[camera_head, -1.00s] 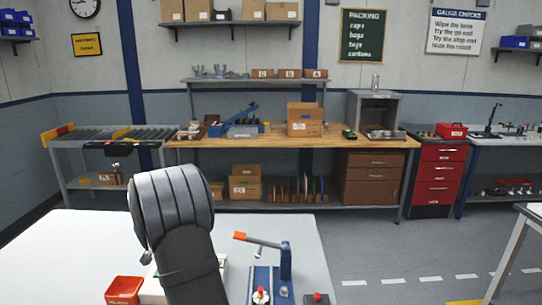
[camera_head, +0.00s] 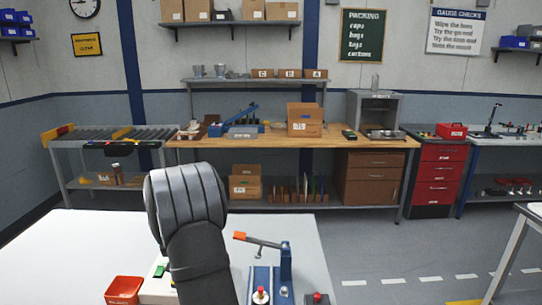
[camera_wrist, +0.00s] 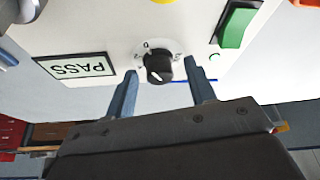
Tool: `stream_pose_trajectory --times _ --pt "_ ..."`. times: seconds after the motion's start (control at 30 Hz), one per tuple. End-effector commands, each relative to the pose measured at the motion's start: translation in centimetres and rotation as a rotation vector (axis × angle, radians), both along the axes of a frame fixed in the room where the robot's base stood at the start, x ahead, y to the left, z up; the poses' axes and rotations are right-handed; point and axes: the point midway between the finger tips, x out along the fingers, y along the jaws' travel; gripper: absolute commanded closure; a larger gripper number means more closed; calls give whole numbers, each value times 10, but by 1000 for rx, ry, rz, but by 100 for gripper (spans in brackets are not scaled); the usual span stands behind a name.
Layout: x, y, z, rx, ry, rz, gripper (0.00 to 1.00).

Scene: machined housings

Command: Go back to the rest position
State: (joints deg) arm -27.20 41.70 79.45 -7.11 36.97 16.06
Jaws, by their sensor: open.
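My gripper (camera_wrist: 160,70) shows in the wrist view with its two blue-grey fingers spread apart. A black rotary knob (camera_wrist: 158,68) on a white panel (camera_wrist: 95,25) appears between the fingertips, with a visible gap on each side. I cannot tell how far the fingertips stand from the panel. No object is held. In the head view only my dark arm link shows, over the white table (camera_head: 60,250); the gripper itself is hidden there.
The panel carries a PASS label (camera_wrist: 76,68) and a green rocker switch (camera_wrist: 237,25). In the head view, a red bin (camera_head: 124,288) stands left of my arm. A blue fixture with an orange-tipped clamp (camera_head: 286,262) stands right of it. The table's left part is clear.

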Motion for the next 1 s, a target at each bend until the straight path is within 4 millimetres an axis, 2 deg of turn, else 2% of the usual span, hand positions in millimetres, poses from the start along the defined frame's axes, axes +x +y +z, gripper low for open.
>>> stream_pose_trajectory --times 1.0 --pt "2 -3 0 1 0 519 50"
